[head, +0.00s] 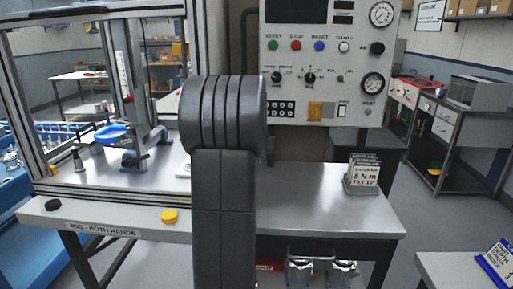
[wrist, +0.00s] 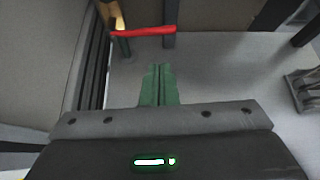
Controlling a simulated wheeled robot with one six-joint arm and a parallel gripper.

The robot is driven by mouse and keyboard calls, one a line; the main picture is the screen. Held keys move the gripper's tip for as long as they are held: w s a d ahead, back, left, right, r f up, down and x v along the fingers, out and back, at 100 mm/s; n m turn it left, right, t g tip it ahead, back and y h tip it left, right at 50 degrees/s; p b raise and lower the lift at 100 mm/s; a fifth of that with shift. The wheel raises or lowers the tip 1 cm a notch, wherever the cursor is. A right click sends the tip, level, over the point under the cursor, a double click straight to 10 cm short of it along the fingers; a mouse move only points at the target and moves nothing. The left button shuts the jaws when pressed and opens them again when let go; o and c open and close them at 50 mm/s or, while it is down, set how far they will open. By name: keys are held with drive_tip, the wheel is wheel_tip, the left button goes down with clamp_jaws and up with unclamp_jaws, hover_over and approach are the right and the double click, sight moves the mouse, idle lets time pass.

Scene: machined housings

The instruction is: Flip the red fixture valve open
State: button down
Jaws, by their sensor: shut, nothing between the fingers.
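In the wrist view, the red valve handle (wrist: 143,31) is a thin bar lying nearly level across the picture, above the grey bench top. Upright grey posts stand by its ends. My gripper (wrist: 158,68) has its green fingers shut together and empty. The fingertips point toward the red handle and are apart from it in the picture. In the head view, my dark arm stands in the middle and hides what is behind it. Neither the red handle nor my fingers show there.
A panel (head: 325,60) with buttons and gauges stands behind the bench (head: 305,205). A sign holder (head: 363,174) stands on the bench's right part, with clear surface to its left. A framed enclosure at left holds a blue-topped fixture (head: 112,133).

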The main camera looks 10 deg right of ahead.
drive_tip(key=shift+s, duration=0.1)
drive_tip(key=x, duration=1)
drive_tip(key=shift+r+n+h, duration=0.4)
drive_tip(key=shift+r, duration=0.2)
idle(0.6)
drive_tip(key=r+n+h+p, duration=0.1)
drive_tip(key=a+r+n+h+p, duration=0.1)
drive_tip(key=r+n+h, duration=0.1)
drive_tip(key=a+r+n+h+p, duration=0.1)
drive_tip(key=r, duration=0.1)
drive_tip(key=shift+w+a+r+n+h, duration=0.15)
drive_tip(key=shift+w+n+h, duration=0.15)
drive_tip(key=shift+w, duration=0.1)
drive_tip(key=shift+a, duration=0.15)
idle(0.6)
